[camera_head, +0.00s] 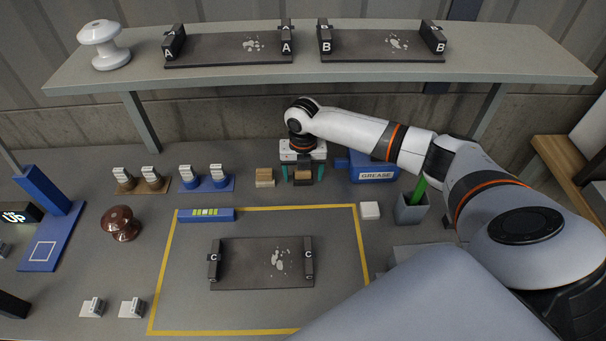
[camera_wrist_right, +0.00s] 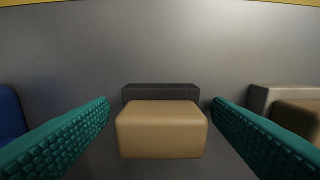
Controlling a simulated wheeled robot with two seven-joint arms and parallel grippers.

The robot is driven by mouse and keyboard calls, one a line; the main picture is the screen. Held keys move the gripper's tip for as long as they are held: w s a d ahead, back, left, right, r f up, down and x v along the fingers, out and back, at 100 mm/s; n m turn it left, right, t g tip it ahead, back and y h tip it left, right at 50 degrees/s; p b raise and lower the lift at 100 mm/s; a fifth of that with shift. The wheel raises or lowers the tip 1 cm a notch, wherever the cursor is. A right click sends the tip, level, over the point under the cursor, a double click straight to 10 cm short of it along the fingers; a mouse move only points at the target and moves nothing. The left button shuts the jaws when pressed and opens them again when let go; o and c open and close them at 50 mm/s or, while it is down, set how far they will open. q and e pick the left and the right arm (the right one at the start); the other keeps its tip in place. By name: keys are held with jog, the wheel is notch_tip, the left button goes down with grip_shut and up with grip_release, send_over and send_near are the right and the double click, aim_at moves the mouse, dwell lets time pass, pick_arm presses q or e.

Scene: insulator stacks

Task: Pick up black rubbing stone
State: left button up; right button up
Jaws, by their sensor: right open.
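The black rubbing stone (camera_head: 303,181) lies on the table at the back, below the shelf. It is a small dark block with a tan block part against it; in the right wrist view the dark part (camera_wrist_right: 160,91) shows behind the tan part (camera_wrist_right: 161,130). My right gripper (camera_head: 302,175) is above it, pointing down, with teal fingers spread on either side. In the right wrist view the open fingers (camera_wrist_right: 160,112) flank the block with a gap on both sides. My left gripper is not in view.
A second tan and grey block (camera_head: 265,177) stands close to the left of the right gripper. A blue grease box (camera_head: 374,172) is close on its right. A green-handled tool stands in a grey cup (camera_head: 411,209). The shelf (camera_head: 230,78) overhangs behind.

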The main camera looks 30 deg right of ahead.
jog(key=shift+c, duration=0.4)
jog(key=c, duration=1.1)
jog(key=shift+r, duration=0.1)
jog(key=shift+r, duration=0.55)
notch_tip(320, 180, up, 6)
jog(key=shift+w+f+b, duration=0.1)
jog(key=shift+f+b, duration=0.05)
jog(key=shift+b, duration=0.25)
jog(key=s+a, duration=0.3)
jog(key=s, duration=0.2)
jog(key=s+a+b, duration=0.1)
jog(key=s+a, duration=0.2)
jog(key=s, duration=0.2)
jog(key=s+a, duration=0.3)
jog(key=s, duration=0.2)
jog(key=shift+s+a, duration=0.25)
